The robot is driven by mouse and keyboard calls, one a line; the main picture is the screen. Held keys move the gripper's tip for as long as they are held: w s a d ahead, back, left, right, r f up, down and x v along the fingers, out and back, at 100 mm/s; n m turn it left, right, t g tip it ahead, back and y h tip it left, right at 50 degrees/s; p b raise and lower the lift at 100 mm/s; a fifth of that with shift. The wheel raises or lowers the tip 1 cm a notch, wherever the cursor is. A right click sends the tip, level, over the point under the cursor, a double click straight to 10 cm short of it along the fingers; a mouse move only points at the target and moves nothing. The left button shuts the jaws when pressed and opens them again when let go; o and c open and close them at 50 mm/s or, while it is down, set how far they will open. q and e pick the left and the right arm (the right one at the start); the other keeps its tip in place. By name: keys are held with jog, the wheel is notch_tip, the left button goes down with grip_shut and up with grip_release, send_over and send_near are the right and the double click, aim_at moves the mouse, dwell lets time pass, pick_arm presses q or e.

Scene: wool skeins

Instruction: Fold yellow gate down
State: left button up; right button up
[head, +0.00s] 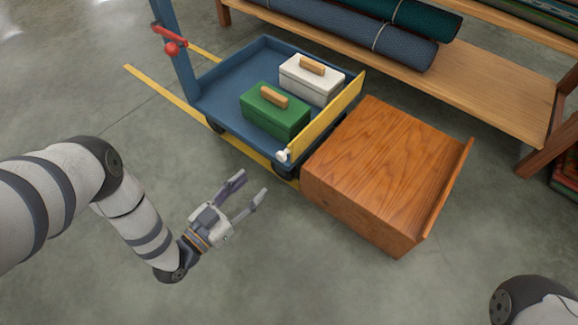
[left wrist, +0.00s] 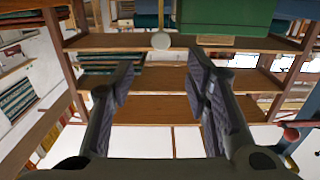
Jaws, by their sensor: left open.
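The yellow gate (head: 328,116) stands upright along the right edge of the blue cart (head: 225,92) in the head view. A small white knob (head: 283,155) sits at its near end. My left gripper (head: 250,186) is open and empty, below and left of that knob and apart from it, fingers pointing up and right. In the left wrist view, the open fingers (left wrist: 165,90) show with nothing between them, and a pale round knob (left wrist: 160,40) lies beyond them. My right gripper is out of view.
A green box (head: 274,110) and a white box (head: 311,79) stand on the cart. A red handle (head: 171,48) is on its post. A wooden block with a raised lip (head: 385,165) stands close beside the gate. Shelves with rolls (head: 390,45) are behind. Floor around my left gripper is clear.

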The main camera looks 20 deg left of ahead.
aim_at(279, 158)
pick_arm(q)
jog(key=b+x, duration=0.4)
jog(key=x, duration=0.8)
jog(key=shift+r, duration=0.1)
jog(key=shift+c, duration=0.3)
grip_shut()
